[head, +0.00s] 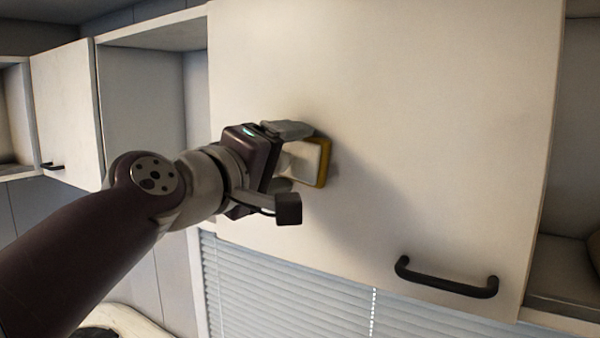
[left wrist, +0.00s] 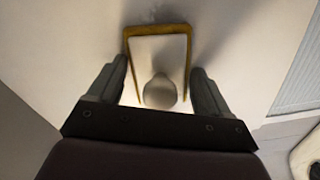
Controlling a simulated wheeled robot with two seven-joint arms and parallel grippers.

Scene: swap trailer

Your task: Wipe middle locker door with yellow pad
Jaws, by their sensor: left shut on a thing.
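The middle locker door (head: 420,130) is a large pale panel, closed, with a black bar handle (head: 447,281) near its lower right. My left gripper (head: 308,158) is at the left part of the door, shut on the yellow pad (head: 325,163). The pad has a white back and a yellow edge, and its yellow side faces the door. It looks to be against the door or very close; I cannot tell if it touches. In the left wrist view the pad (left wrist: 135,48) sits between both fingers, with a rounded grey knob on its back. My right gripper is not in view.
An open shelf compartment (head: 140,90) and another closed door (head: 68,115) are to the left. An open compartment (head: 575,150) is to the right. Window blinds (head: 290,290) hang below the door. The door surface right of the pad is clear down to the handle.

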